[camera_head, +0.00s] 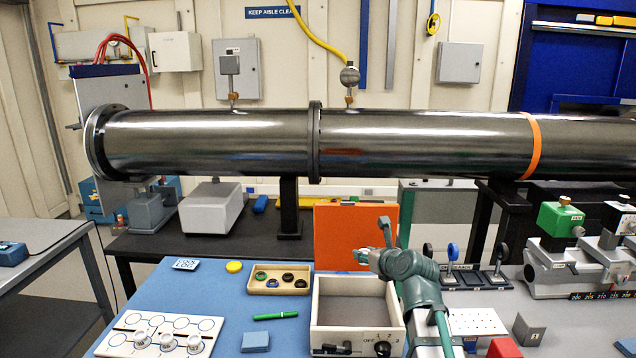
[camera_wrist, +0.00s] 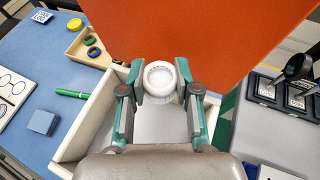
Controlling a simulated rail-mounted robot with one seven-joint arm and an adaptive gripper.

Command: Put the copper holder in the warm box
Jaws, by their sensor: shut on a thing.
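My gripper (camera_head: 366,258) (camera_wrist: 160,90) is shut on a round white-topped holder (camera_wrist: 159,77). Dark lettering runs along its rim but is too small to read, and no copper colour shows. The warm box (camera_head: 330,337) is a cream box with a dial and a switch on its front. Its orange lid (camera_head: 338,236) stands open at the back; the lid also fills the upper part of the wrist view (camera_wrist: 215,40). My gripper holds the holder above the back part of the box, in front of the lid. The visible box floor is bare; my arm hides the right side.
A white plate (camera_head: 118,343) with marked circles and several white holders lies at front left. A wooden tray (camera_head: 262,290) with rings, a green pen (camera_head: 275,316) and a blue block (camera_head: 256,341) lie left of the box. A dark rack (camera_head: 478,279) stands at right.

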